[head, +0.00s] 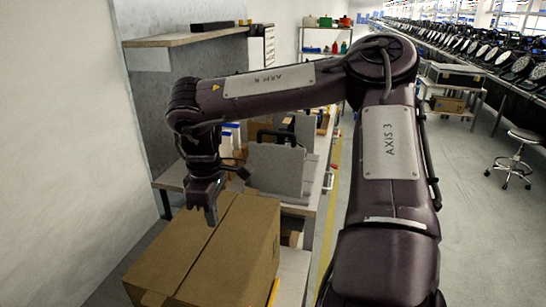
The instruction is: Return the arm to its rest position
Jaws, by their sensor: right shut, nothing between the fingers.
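My right arm reaches from the lower right, up through an elbow and across to the left. Its right gripper (204,203) points down just above or at the far left top of a closed cardboard box (225,245). The fingers are shut and hold nothing. I cannot tell whether the fingertips touch the box. My left gripper is not in view.
Behind the box a workbench (172,180) holds grey panels (274,168) and small items. A wooden shelf (184,38) juts from the left wall. A wheeled stool (514,158) and a cart (460,108) stand right. The grey floor between is clear.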

